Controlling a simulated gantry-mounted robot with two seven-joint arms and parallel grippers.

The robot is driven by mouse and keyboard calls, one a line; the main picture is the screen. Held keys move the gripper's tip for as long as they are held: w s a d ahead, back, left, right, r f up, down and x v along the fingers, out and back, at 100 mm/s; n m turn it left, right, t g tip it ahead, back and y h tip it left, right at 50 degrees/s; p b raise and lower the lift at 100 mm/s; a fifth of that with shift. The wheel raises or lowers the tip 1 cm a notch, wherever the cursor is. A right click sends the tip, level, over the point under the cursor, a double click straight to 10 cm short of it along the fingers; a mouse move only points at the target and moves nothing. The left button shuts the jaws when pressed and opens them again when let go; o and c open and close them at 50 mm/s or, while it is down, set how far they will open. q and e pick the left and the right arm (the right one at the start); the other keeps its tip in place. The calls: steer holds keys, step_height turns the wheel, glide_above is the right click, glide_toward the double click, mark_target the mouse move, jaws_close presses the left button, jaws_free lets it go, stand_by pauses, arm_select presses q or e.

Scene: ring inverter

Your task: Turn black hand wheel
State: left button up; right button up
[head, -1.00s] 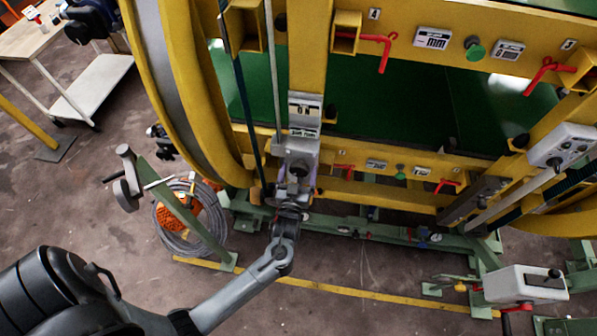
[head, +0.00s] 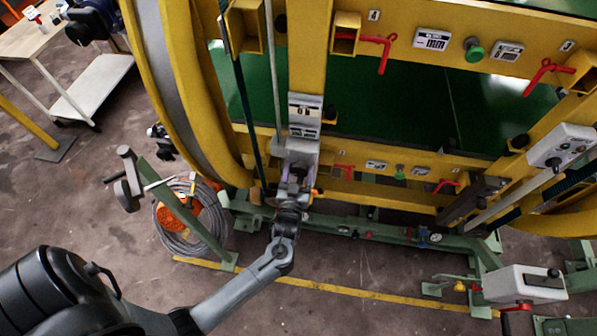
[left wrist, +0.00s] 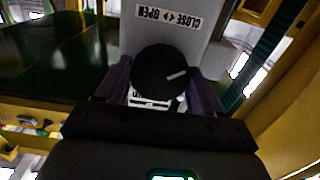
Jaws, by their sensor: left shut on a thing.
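The black hand wheel (left wrist: 160,72) shows in the left wrist view as a round black knob with a light slanted mark on its face. It sits on a grey housing (left wrist: 165,35) with an upside-down "CLOSE OPEN" label above the knob. My left gripper (left wrist: 158,95) is shut on the knob, with a finger on each side of it. In the head view my left gripper (head: 294,178) is at the grey box on the yellow upright, and it hides most of the knob. My right gripper does not show.
The yellow ring frame (head: 185,90) curves close to the left of the gripper. A green base beam (head: 350,228) runs low in front. A coiled grey hose (head: 190,222) lies on the floor at left. Red levers (head: 384,50) stick out from the upper yellow beam.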

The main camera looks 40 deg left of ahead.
arm_select(q)
steer(key=m+p, duration=0.2)
steer(key=shift+r+m, duration=0.2)
steer(key=shift+m, duration=0.2)
steer(key=m+p, duration=0.2)
steer(key=shift+m, duration=0.3)
steer(key=m+p, duration=0.1)
steer(key=m, duration=0.2)
steer(key=shift+p, duration=0.35)
steer(key=shift+f+m+p, duration=0.15)
steer(key=shift+m+p, duration=0.35)
steer(key=shift+m, duration=0.7)
steer(key=o, duration=1)
steer(key=shift+d, duration=0.1)
